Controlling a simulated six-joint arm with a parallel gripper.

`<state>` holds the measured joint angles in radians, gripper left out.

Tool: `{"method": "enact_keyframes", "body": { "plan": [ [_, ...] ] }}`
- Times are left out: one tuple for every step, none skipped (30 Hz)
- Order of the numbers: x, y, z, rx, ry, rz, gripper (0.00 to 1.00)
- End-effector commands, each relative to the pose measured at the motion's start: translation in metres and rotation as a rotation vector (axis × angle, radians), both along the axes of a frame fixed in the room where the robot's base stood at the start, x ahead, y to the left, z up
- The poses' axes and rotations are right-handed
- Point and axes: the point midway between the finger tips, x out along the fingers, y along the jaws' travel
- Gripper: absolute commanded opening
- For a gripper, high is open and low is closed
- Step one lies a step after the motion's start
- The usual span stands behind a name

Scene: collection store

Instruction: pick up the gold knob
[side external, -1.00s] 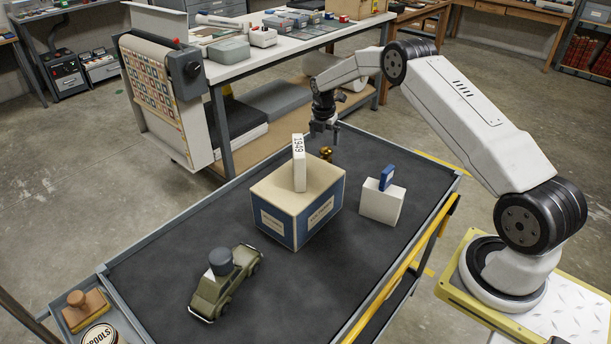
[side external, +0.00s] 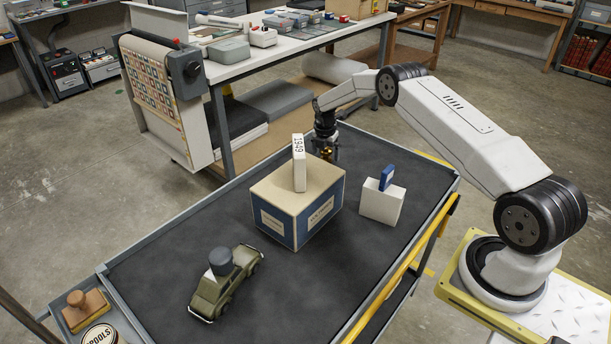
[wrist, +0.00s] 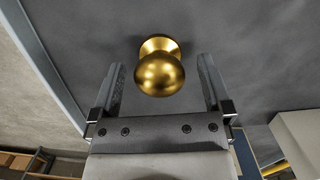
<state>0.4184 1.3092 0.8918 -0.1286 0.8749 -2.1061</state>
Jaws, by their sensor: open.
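The gold knob (wrist: 160,73) is round, shiny and set on a narrower flared foot. In the wrist view it lies between the two fingers of my gripper (wrist: 160,85), with dark gaps on both sides. My gripper is open. In the side view my gripper (side external: 327,155) points down at the far part of the cart's dark top, behind the blue and tan box. There the knob is mostly hidden by the fingers, with only a little gold showing.
The blue and tan box (side external: 318,222) with a white "1949" block (side external: 299,165) on it stands close in front of my gripper. A white block (side external: 382,206) with a blue piece stands to the right. A green toy car (side external: 226,285) sits at the near left.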

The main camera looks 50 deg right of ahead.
Motion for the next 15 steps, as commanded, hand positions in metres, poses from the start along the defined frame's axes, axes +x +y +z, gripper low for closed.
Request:
{"method": "enact_keyframes", "body": {
  "plan": [
    [-0.0001, -0.0007, -0.0044, 0.000, 0.000, 0.000, 1.00],
    [-0.0001, -0.0009, -0.0060, 0.000, 0.000, 0.000, 1.00],
    [-0.0001, -0.0011, -0.0076, 0.000, 0.000, 0.000, 1.00],
    [0.0000, -0.0012, -0.0084, 0.000, 0.000, 0.000, 1.00],
    [0.0001, -0.0013, -0.0090, 0.000, 0.000, 0.000, 1.00],
    [0.0001, -0.0014, -0.0094, -0.001, 0.000, 0.000, 1.00],
    [0.0001, -0.0014, -0.0095, -0.001, 0.000, 0.000, 1.00],
    [0.0001, -0.0014, -0.0095, -0.001, 0.000, 0.000, 1.00],
    [0.0001, -0.0014, -0.0094, -0.001, 0.000, 0.000, 1.00],
    [0.0001, -0.0014, -0.0094, 0.000, 0.000, 0.000, 1.00],
    [0.0001, -0.0014, -0.0094, 0.000, 0.000, 0.000, 1.00],
    [0.0000, -0.0012, -0.0093, 0.000, 0.000, 0.000, 1.00],
    [0.0000, -0.0012, -0.0093, 0.000, 0.000, 0.000, 1.00],
    [0.0000, -0.0012, -0.0093, 0.000, 0.000, 0.000, 1.00],
    [0.0000, -0.0012, -0.0093, 0.000, 0.000, 0.000, 1.00]
  ]
}}
